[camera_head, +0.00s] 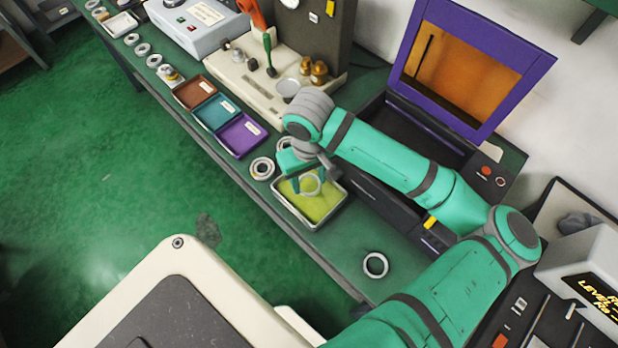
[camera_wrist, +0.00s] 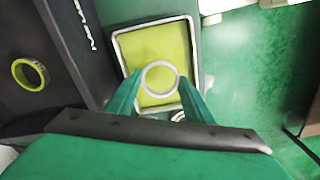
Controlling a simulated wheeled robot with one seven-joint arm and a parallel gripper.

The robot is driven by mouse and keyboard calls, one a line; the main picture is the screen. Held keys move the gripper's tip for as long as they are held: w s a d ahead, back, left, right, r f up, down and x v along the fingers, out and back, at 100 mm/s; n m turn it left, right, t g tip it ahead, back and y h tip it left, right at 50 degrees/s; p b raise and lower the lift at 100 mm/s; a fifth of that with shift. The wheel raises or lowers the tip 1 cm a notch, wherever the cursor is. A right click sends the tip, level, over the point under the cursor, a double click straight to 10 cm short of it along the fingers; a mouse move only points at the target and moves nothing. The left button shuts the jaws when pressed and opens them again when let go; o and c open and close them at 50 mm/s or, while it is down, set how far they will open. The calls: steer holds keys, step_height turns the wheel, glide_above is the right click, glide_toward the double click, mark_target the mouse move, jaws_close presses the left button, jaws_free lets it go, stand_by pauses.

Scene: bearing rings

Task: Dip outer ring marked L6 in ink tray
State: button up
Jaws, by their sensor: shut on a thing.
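My gripper (camera_head: 306,182) is over the ink tray (camera_head: 290,213), which has a pale rim and a yellow-green inside. It is shut on a pale metal ring (camera_head: 320,184). In the wrist view the ring (camera_wrist: 161,63) sits between the two green fingertips (camera_wrist: 160,79), flat against the yellow-green tray (camera_wrist: 118,50) behind it. I cannot tell whether the ring touches the ink. No marking on it is legible.
Loose rings lie beside the tray, one at left (camera_head: 262,160) and one at lower right (camera_head: 375,276). Purple (camera_head: 240,136), teal and brown trays line the bench edge. A dark machine with an open purple-framed lid (camera_head: 408,50) stands behind; a yellow-green-tinted ring (camera_wrist: 42,76) shows inside dark housing.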

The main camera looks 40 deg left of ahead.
mark_target(310, 184)
steer(key=shift+w+f, duration=0.1)
steer(key=shift+f, duration=1.05)
steer(key=shift+f, duration=0.15)
steer(key=shift+f, duration=0.25)
steer(key=shift+f, duration=1.35)
stand_by(1.7)
steer(key=shift+r, duration=4.25)
